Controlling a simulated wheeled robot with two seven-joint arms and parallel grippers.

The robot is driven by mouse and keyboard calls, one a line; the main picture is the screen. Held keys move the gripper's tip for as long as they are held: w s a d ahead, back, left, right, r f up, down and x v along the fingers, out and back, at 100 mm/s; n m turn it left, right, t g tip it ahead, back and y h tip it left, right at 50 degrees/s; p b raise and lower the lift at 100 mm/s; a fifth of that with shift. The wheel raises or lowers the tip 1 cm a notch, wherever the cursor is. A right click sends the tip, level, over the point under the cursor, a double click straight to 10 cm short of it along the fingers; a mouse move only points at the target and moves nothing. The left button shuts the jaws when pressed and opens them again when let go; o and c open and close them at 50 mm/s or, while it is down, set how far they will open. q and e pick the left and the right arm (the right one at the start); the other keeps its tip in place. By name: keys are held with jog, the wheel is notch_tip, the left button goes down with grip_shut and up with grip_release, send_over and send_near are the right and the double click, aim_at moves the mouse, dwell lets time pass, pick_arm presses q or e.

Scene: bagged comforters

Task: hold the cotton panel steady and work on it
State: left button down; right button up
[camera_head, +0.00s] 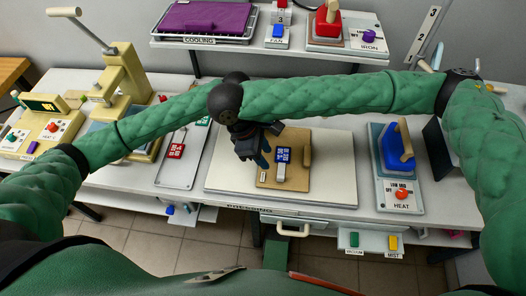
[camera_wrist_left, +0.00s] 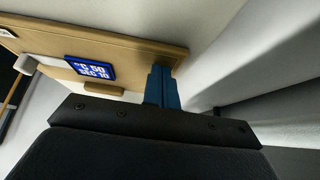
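A pale, flat panel (camera_head: 333,160) lies on the bench at the station labelled PRESSING; I cannot tell its material. A brown board (camera_head: 296,181) with a blue display (camera_head: 283,155) and a tan handle (camera_head: 306,150) lies over its middle.
A blue iron (camera_head: 391,148) stands on the HEAT station at right. A beige press (camera_head: 120,95) and a control box (camera_head: 45,125) are at left. A shelf behind holds a purple cooling pad (camera_head: 205,18) and a red iron (camera_head: 327,22). A drawer hangs under the front edge.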

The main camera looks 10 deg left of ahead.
aim_at(280, 178)
jog(key=x, duration=1.2)
grip_shut()
dwell(0.6)
